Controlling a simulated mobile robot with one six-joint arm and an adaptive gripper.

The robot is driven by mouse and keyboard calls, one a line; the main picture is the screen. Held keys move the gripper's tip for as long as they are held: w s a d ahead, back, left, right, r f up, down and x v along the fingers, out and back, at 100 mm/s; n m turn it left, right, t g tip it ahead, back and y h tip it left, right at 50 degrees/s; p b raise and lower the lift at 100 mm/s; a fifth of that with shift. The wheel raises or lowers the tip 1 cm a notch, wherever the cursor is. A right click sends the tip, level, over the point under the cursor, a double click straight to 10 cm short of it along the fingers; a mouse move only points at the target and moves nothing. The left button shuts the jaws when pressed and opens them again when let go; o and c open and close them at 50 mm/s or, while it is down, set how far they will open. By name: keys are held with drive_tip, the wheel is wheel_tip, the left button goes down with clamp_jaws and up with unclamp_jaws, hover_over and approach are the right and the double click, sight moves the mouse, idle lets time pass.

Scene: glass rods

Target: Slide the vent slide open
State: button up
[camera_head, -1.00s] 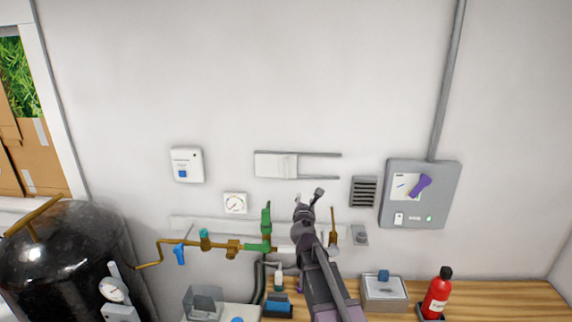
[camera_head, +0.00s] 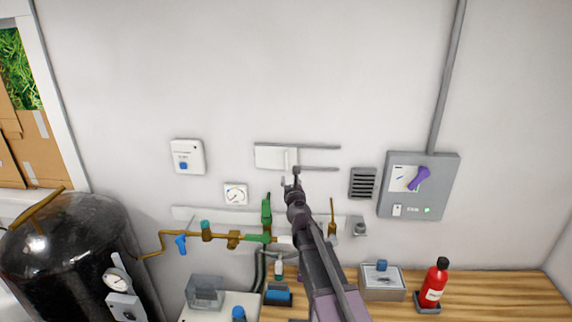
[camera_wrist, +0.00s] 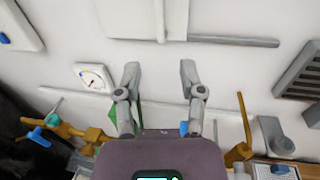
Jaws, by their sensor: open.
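The vent slide (camera_head: 270,157) is a flat white plate on two grey horizontal rails on the wall, at the left end of the rails. An upright handle strip stands at its right edge. In the wrist view the slide (camera_wrist: 128,18) and its handle show at the top, with the lower rail running right. My gripper (camera_head: 291,178) is just below the slide's right end in the head view. In the wrist view my gripper (camera_wrist: 160,73) has its two fingers apart and empty, below the handle and roughly in line with it. I see no contact.
A dark louvred grille (camera_head: 362,183) and a grey panel (camera_head: 435,205) are to the right. A dial gauge (camera_head: 235,194) is to the left. Brass pipes with a green valve (camera_head: 266,212) run below, near my arm. The wall above the rails is clear.

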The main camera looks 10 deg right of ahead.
sight(286, 164)
drive_tip(key=w, duration=1.2)
drive_tip(key=shift+w, duration=0.4)
clamp_jaws()
